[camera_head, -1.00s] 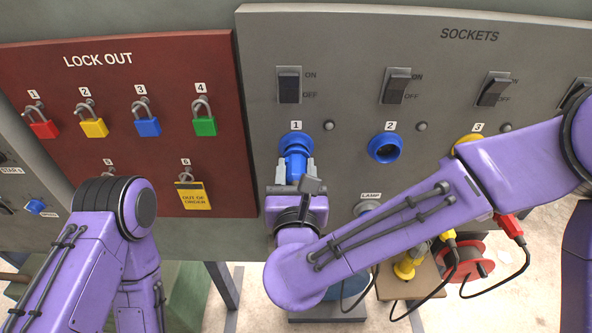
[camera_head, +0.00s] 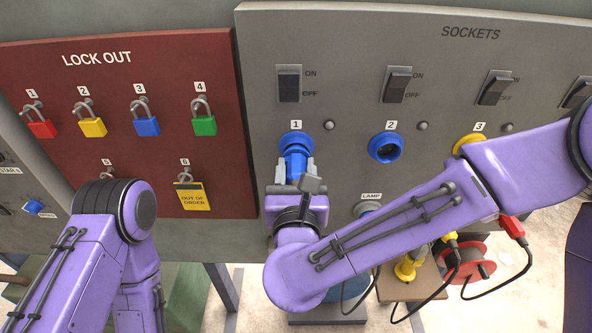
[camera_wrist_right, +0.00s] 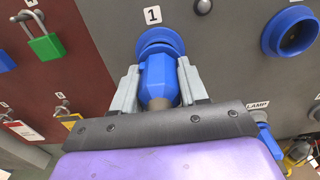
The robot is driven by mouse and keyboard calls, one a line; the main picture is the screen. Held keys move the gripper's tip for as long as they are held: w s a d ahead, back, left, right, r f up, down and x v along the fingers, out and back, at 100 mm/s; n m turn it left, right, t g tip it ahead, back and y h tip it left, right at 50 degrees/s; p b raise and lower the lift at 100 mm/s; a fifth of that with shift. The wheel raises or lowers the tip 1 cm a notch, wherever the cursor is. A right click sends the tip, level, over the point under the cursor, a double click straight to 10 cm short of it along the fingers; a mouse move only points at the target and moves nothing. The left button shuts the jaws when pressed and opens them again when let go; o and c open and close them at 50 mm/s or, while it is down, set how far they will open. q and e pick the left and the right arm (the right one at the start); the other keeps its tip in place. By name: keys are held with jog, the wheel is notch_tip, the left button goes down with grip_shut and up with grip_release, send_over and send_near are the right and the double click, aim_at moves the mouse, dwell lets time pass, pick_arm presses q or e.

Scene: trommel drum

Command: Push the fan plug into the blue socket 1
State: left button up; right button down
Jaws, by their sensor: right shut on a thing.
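The blue socket 1 (camera_head: 296,139) is on the grey sockets panel under the label 1. It also shows in the right wrist view (camera_wrist_right: 160,40). The blue fan plug (camera_head: 297,163) is directly in front of it, lined up with its opening. In the right wrist view the plug (camera_wrist_right: 158,78) meets the socket ring; how deep it sits is hidden. My right gripper (camera_head: 297,172) is shut on the plug, one finger on each side. My left arm (camera_head: 100,240) is at the lower left, and its gripper is out of the picture.
Blue socket 2 (camera_head: 386,148) and yellow socket 3 (camera_head: 469,143) are to the right. Switches (camera_head: 289,84) are above. The red lock-out board (camera_head: 120,130) with several padlocks is at left. A red cable reel (camera_head: 476,262) and yellow plugs stand below right.

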jog(key=shift+w, duration=0.3)
dwell(0.5)
jog(key=c, duration=0.5)
grip_release()
jog(key=shift+b, duration=0.3)
jog(key=shift+s+f, duration=0.15)
jog(key=shift+s, duration=0.2)
jog(key=s+b, duration=0.4)
jog(key=s, duration=0.6)
jog(key=shift+w, duration=0.1)
